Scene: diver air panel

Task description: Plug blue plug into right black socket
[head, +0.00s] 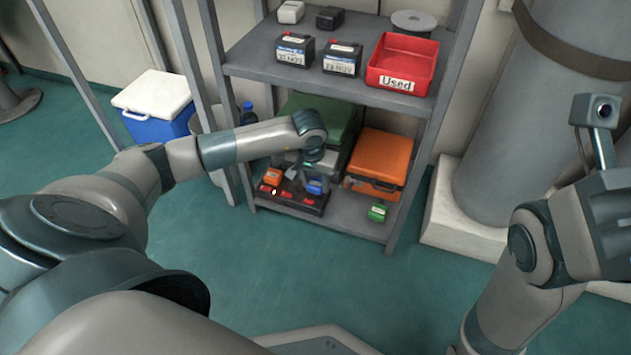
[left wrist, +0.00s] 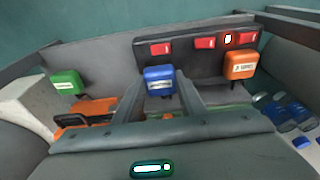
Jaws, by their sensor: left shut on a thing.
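The black socket strip (head: 292,199) with red switches lies at the front of the lower shelf; it also shows in the left wrist view (left wrist: 186,66). My left gripper (head: 300,179) is shut on the blue plug (head: 315,187), which shows between the fingers in the left wrist view (left wrist: 158,82). The blue plug is at the right end of the strip as the head view shows it. I cannot tell whether it is in or just above the socket, as the plug hides it. The orange plug (head: 271,175) sits at the strip's left end.
A green plug (head: 377,212) lies to the right on the lower shelf, by an orange case (head: 381,158). A green case (head: 328,112) stands behind my left gripper. The upper shelf (head: 258,62) is overhead, with black batteries and a red "Used" bin (head: 402,62).

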